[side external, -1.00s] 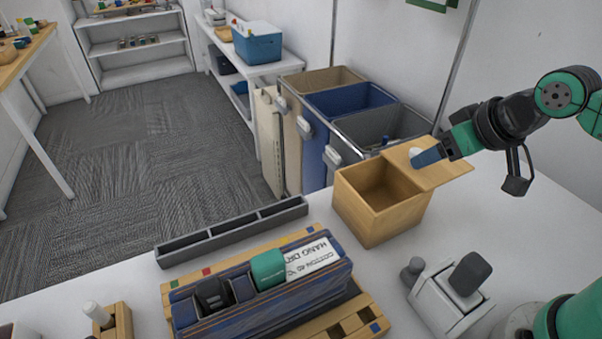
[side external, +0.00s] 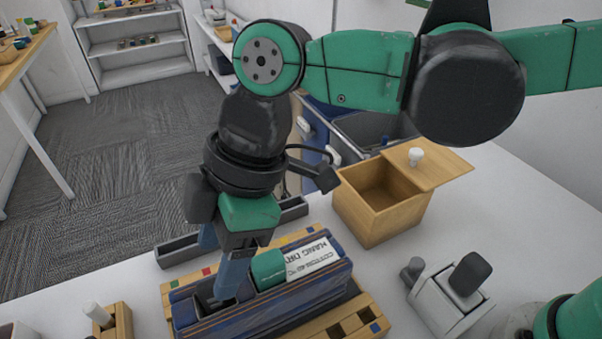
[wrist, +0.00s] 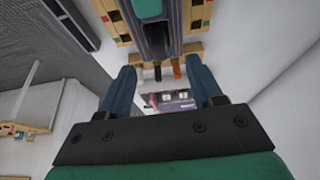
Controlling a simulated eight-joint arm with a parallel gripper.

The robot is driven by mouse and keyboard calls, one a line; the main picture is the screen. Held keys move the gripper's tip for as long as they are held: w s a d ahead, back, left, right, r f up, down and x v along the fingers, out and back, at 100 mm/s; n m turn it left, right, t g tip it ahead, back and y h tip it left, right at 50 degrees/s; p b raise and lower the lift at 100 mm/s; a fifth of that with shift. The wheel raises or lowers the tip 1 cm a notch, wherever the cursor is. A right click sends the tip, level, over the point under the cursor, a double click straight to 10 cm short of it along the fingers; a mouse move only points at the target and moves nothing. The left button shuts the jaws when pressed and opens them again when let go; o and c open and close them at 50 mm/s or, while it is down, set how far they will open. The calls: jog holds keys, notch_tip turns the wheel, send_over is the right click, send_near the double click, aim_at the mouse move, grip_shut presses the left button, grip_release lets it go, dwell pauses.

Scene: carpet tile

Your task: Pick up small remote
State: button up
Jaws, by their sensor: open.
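My gripper (side external: 228,278) points down at the left end of the blue fabric organizer (side external: 310,297), its jaws open. In the wrist view, my gripper (wrist: 160,85) has its two blue fingers spread apart with nothing clamped between them. A dark slot of the organizer (wrist: 155,42) lies beyond the fingertips, and a small pale, pink-marked thing (wrist: 172,99) shows low between them. I cannot make out the small remote for certain; my fingers cover the organizer's left compartments in the side view.
The organizer also holds a green roll (side external: 268,268) and a white labelled pack (side external: 312,258), on a wooden pallet (side external: 362,318). A wooden box (side external: 385,218) stands half open, its knobbed lid (side external: 440,166) slid right. A grey tray (side external: 178,250) lies behind. A white device (side external: 445,300) stands right.

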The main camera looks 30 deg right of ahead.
aim_at(211, 283)
jog(key=shift+x, duration=2.3)
grip_shut()
